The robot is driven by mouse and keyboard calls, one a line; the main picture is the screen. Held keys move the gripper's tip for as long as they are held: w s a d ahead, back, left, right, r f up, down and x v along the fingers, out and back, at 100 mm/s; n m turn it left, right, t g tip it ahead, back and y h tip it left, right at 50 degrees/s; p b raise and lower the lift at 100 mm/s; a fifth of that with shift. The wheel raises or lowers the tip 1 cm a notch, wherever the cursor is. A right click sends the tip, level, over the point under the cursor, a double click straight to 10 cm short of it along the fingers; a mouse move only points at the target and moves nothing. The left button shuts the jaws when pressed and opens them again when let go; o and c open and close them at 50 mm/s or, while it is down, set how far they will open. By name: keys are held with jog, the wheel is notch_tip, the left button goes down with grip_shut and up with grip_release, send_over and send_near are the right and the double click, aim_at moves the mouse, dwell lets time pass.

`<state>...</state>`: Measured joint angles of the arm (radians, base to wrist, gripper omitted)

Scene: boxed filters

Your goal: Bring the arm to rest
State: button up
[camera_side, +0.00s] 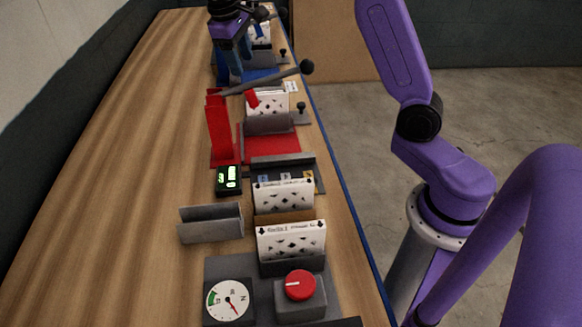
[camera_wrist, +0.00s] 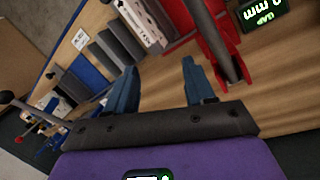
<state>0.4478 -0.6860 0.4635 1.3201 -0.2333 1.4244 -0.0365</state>
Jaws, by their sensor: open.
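My gripper (camera_side: 231,74), purple with blue fingers, hangs over the far end of the wooden bench in the side view. In the wrist view its two blue fingers (camera_wrist: 160,84) stand well apart, with only bench wood seen between them. It is open and empty. Part of my purple arm (camera_side: 400,60) runs out of the top of the side view.
A red lever press (camera_side: 219,130) with a long grey handle stands just in front of my gripper; its red frame shows in the wrist view (camera_wrist: 212,35). White patterned filter boxes (camera_side: 291,241), a dial gauge (camera_side: 229,301) and a red knob (camera_side: 300,285) stand nearer. The bench's left side is clear.

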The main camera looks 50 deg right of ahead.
jog(key=s+a+f+n+y, duration=0.1)
jog(key=s+a+n, duration=0.1)
jog(key=s+a, duration=0.45)
jog(key=s+a+n+y, duration=0.1)
jog(key=s+a+n, duration=0.15)
jog(key=s, duration=0.65)
jog(key=s+d+f+n, duration=0.1)
jog(key=s+f+n, duration=0.1)
jog(key=s, duration=0.8)
jog(key=s+d+f+n+y, duration=0.1)
jog(key=s+f, duration=0.3)
jog(key=s, duration=0.7)
jog(key=shift+d+f+n, duration=0.2)
jog(key=shift+d+n, duration=0.4)
jog(key=shift+n, duration=0.15)
